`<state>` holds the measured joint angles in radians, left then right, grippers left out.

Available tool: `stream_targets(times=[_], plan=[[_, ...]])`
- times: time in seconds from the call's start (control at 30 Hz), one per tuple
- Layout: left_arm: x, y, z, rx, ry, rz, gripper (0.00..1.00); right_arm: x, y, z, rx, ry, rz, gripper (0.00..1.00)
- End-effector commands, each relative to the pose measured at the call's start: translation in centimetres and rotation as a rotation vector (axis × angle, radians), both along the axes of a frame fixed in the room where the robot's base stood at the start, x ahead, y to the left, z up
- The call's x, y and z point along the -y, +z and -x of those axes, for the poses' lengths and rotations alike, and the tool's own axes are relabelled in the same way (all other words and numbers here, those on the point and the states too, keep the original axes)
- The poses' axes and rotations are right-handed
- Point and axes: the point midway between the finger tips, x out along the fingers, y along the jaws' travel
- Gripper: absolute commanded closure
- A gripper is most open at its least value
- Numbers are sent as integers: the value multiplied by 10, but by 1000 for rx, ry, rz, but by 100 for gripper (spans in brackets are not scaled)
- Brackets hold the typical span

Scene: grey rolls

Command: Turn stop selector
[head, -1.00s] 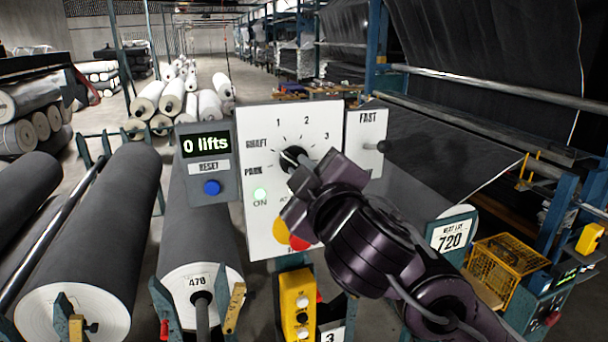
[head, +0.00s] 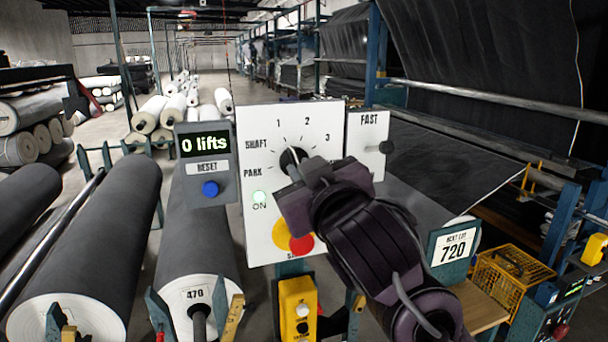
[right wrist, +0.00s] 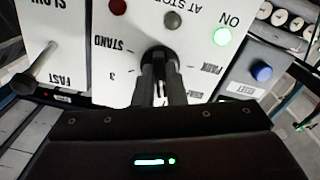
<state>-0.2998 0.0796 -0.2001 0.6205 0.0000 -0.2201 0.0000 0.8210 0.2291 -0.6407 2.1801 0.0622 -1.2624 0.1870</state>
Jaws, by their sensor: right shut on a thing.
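The stop selector is a round black knob (head: 290,157) on a white panel (head: 258,215), with a dial around it marked PARK, SHAFT, 1, 2, 3. My right gripper (head: 296,172) is at the knob from the lower right and covers the lower part of the dial. In the right wrist view the panel is upside down and the two fingers (right wrist: 161,88) are shut on the black knob (right wrist: 157,56). The fingers hide most of the knob, and I cannot read its exact pointer position. My left gripper is not in view.
Left of the dial, a grey counter box (head: 207,165) reads "0 lifts" above a blue reset button (head: 210,188). A FAST lever (head: 386,146) stands at the right. A green ON lamp (head: 259,198) is lit. Yellow and red discs (head: 300,243) sit below.

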Motion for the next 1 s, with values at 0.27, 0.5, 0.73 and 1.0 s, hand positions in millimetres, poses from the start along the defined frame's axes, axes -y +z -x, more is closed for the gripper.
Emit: stream_targets(times=[0.27, 0.5, 0.73, 1.0], plan=[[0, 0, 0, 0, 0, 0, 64, 0, 1, 0, 1, 0, -4, 100], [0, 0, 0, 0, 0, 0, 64, 0, 1, 0, 1, 0, -3, 67], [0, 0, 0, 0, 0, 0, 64, 0, 0, 0, 1, 0, -1, 67], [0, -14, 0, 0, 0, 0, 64, 9, -3, 28, 2, 2, -5, 67]])
